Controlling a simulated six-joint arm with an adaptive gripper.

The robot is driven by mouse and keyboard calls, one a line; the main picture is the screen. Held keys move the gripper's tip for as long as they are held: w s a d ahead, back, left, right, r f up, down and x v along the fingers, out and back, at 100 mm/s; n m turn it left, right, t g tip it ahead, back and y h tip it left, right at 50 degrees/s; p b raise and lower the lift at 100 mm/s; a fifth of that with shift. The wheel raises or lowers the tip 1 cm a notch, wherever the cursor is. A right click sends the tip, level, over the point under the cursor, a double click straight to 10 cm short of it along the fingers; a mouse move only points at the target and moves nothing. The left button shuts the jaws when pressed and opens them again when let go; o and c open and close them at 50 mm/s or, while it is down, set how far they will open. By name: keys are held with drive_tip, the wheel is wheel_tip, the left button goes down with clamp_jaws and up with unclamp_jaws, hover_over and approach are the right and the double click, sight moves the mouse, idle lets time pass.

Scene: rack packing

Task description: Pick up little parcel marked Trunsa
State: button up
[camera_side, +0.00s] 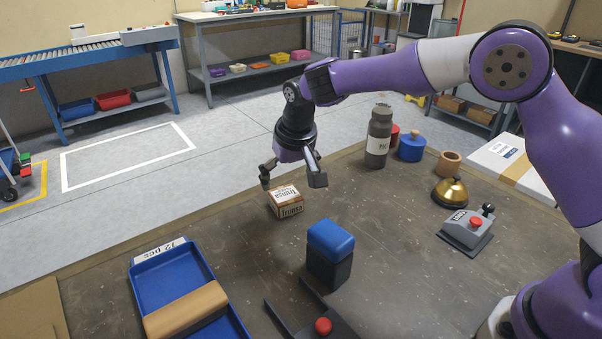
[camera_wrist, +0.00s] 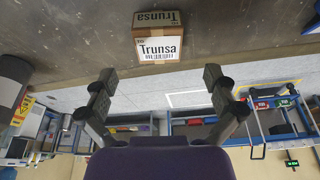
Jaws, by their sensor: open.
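The little parcel marked Trunsa (camera_side: 286,201) is a small brown box with white labels, sitting on the dark table near its far edge. In the wrist view the parcel (camera_wrist: 158,50) shows its Trunsa label and barcode, beyond the fingertips and between their lines. My gripper (camera_side: 291,183) is open, its two fingers spread just above the parcel in the side view. In the wrist view my gripper (camera_wrist: 158,80) has nothing between its fingers. I cannot tell the exact gap from fingertips to parcel.
A blue-topped black block (camera_side: 330,254) stands nearer the camera. A blue tray (camera_side: 155,288) holding a brown block lies front left. A grey labelled bottle (camera_side: 379,137), blue pot (camera_side: 411,147), brass bell (camera_side: 450,192) and red-button box (camera_side: 467,231) stand to the right. The table around the parcel is clear.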

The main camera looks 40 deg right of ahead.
sight(286, 195)
drive_tip(key=x, duration=0.6)
drive_tip(key=shift+d, duration=0.1)
drive_tip(key=c, duration=1.2)
